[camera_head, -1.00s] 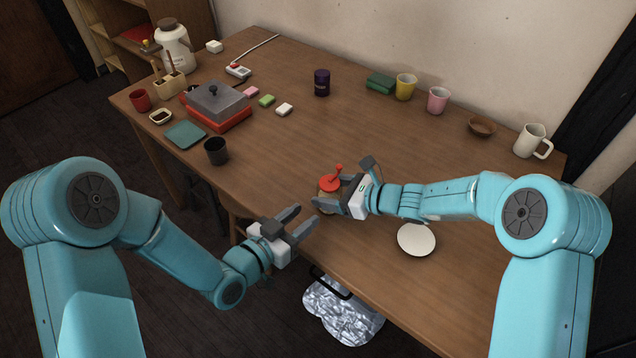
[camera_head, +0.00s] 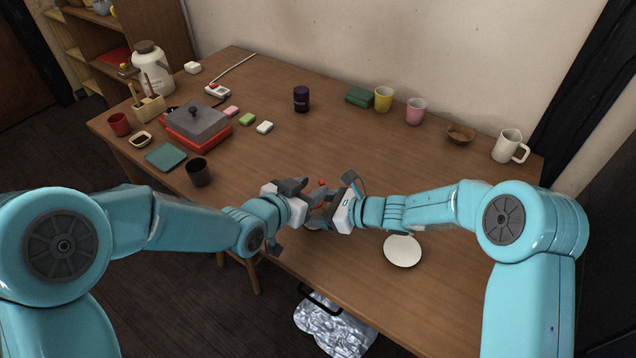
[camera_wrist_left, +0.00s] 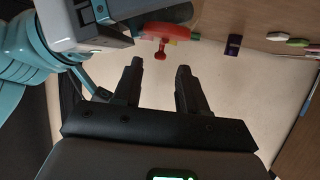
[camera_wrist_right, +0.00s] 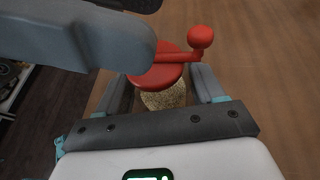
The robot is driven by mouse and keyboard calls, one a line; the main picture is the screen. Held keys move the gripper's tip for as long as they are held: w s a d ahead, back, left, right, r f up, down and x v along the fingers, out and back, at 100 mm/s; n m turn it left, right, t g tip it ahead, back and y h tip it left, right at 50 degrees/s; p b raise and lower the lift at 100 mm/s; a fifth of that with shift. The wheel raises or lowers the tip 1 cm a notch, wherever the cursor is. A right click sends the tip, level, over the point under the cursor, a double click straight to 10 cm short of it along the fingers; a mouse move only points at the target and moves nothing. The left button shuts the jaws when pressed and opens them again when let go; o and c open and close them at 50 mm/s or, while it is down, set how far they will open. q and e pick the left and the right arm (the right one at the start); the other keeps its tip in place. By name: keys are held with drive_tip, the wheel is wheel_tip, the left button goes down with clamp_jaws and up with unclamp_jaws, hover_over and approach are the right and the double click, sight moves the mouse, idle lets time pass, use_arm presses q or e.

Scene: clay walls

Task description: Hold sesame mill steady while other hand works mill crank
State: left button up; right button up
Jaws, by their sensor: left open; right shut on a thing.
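The sesame mill stands near the table's front edge, mostly hidden by my grippers in the head view, where its red crank knob (camera_head: 321,183) shows. In the right wrist view, its red lid and crank (camera_wrist_right: 157,76) sit above a clear body with tan sesame (camera_wrist_right: 163,97). My right gripper (camera_head: 322,212) is shut on the mill body, a finger on each side. My left gripper (camera_head: 309,189) is open beside the mill's top. In the left wrist view, the red crank (camera_wrist_left: 165,33) is just beyond its empty fingertips (camera_wrist_left: 158,68). One left finger crosses the right wrist view.
A white plate (camera_head: 402,251) lies right of the mill. A black cup (camera_head: 199,172), a teal mat (camera_head: 166,157) and a red-and-grey box (camera_head: 199,128) stand to the left. Cups and a bowl (camera_head: 461,134) line the back. The middle of the table is clear.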

sight(320, 183)
use_arm(q)
drive_tip(key=shift+x, duration=1.95)
clamp_jaws()
drive_tip(key=shift+n+t+y, duration=0.6)
drive_tip(key=shift+n+y, duration=0.1)
drive_tip(key=shift+n, duration=0.2)
drive_tip(key=shift+a, duration=0.1)
